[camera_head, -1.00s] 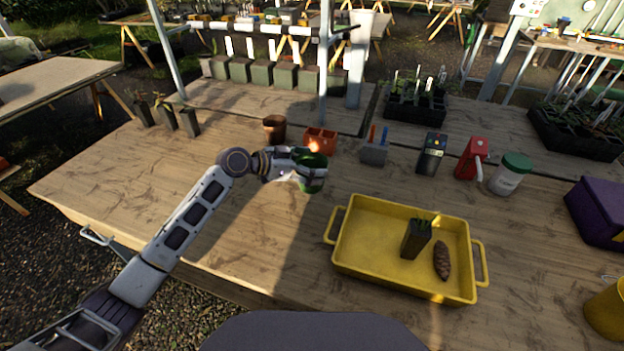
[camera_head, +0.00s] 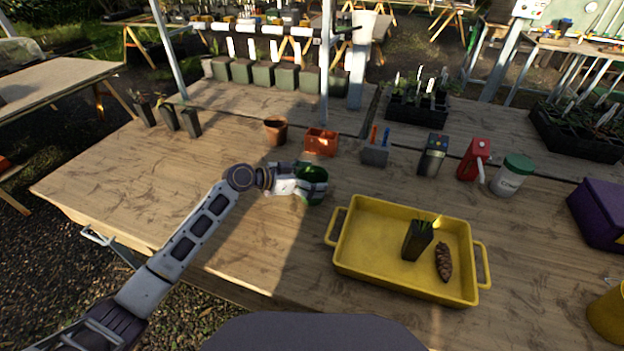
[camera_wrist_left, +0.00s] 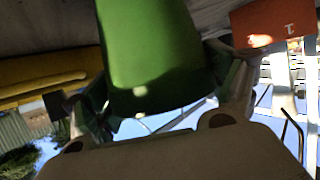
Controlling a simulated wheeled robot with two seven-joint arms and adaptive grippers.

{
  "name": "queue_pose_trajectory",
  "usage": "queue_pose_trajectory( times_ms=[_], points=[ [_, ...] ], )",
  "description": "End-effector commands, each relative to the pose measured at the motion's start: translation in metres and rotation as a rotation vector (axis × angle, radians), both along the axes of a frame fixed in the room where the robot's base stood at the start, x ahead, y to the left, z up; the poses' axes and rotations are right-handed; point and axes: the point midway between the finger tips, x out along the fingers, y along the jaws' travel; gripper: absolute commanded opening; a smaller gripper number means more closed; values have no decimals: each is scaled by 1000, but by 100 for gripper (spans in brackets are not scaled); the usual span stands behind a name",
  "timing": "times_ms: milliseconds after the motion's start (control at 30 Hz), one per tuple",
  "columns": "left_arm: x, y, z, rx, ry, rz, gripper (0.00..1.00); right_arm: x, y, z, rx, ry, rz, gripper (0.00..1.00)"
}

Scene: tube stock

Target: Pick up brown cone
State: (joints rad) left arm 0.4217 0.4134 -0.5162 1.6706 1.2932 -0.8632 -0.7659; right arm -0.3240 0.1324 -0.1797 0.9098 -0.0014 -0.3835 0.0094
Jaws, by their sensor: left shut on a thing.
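The brown cone (camera_head: 443,262), a scaly pine cone, lies in the right part of the yellow tray (camera_head: 376,277), beside a dark square pot with a green seedling (camera_head: 416,241). My left gripper (camera_head: 313,183) is over the table, up and to the left of the tray and apart from the cone. It is shut on a green cup-like object (camera_head: 316,171). In the left wrist view the green object (camera_wrist_left: 150,55) fills the middle between the fingers. The cone is not visible in that view. My right gripper is not in view.
Behind the left gripper stand a brown pot (camera_head: 275,131), an orange box (camera_head: 321,143) and a grey holder (camera_head: 375,154). Further right are a dark device (camera_head: 433,155), a red tool (camera_head: 473,160) and a green-lidded jar (camera_head: 512,175).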

Motion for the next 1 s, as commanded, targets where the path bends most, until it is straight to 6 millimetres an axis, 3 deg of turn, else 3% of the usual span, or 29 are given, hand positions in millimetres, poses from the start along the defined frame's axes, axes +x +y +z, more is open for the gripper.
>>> queue_pose_trajectory(
  times_ms=[467, 500, 600, 1000],
  points=[
    [0, 0, -2, -1, 0, 0, 62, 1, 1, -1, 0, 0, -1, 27],
    [0, 0, -2, 0, 0, 0, 88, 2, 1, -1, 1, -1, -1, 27],
    [0, 0, -2, 0, 0, 0, 100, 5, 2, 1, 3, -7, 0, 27],
    [0, 0, -1, 0, 0, 0, 100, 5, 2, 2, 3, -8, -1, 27]
  ],
)
